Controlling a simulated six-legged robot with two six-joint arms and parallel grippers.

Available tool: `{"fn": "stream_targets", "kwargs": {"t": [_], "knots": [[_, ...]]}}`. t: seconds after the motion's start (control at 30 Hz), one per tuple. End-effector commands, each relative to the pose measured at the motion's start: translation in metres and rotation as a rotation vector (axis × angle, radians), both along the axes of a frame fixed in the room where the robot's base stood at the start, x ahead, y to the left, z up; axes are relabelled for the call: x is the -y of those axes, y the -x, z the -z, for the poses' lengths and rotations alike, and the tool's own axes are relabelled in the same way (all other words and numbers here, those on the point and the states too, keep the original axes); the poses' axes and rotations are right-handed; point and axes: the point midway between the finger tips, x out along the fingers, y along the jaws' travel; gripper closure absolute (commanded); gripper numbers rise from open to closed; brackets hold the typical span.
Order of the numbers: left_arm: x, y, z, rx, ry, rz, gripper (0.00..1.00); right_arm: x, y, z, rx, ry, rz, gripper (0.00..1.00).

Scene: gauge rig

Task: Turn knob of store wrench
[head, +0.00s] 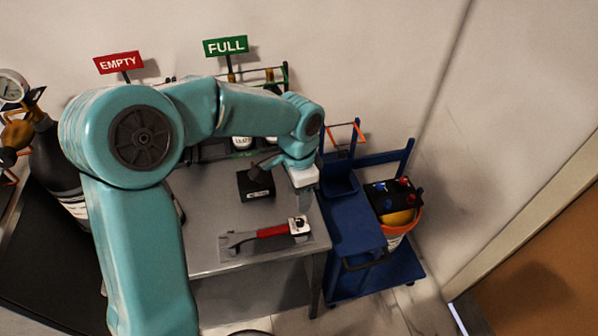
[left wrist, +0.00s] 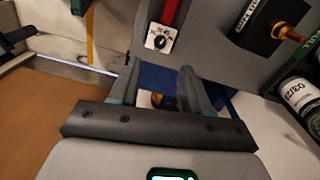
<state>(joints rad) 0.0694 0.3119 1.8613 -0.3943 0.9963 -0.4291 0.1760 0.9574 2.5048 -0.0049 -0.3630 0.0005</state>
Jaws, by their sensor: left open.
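In the left wrist view the knob (left wrist: 160,38) shows beyond the fingers, at the end of the red handle. My left gripper (head: 303,202) is just above and behind the knob end, near the table's right edge. Its fingers (left wrist: 160,82) are apart, and I see nothing held between them. My right gripper is not in view.
A black box (head: 256,184) with a lever stands behind the wrench. A rack with bottles stands below the FULL sign (head: 226,46). A blue cart (head: 350,225) with a battery-like box (head: 393,195) and an orange bucket stands right of the table. A gas cylinder stands at left.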

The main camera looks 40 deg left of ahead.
Motion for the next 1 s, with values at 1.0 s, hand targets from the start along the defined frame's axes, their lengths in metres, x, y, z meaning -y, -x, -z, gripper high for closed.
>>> {"fn": "stream_targets", "kwargs": {"t": [1.0], "knots": [[-0.001, -0.001, -0.069, -0.001, 0.001, 0.001, 0.53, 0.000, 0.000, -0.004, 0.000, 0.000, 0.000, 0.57]]}}
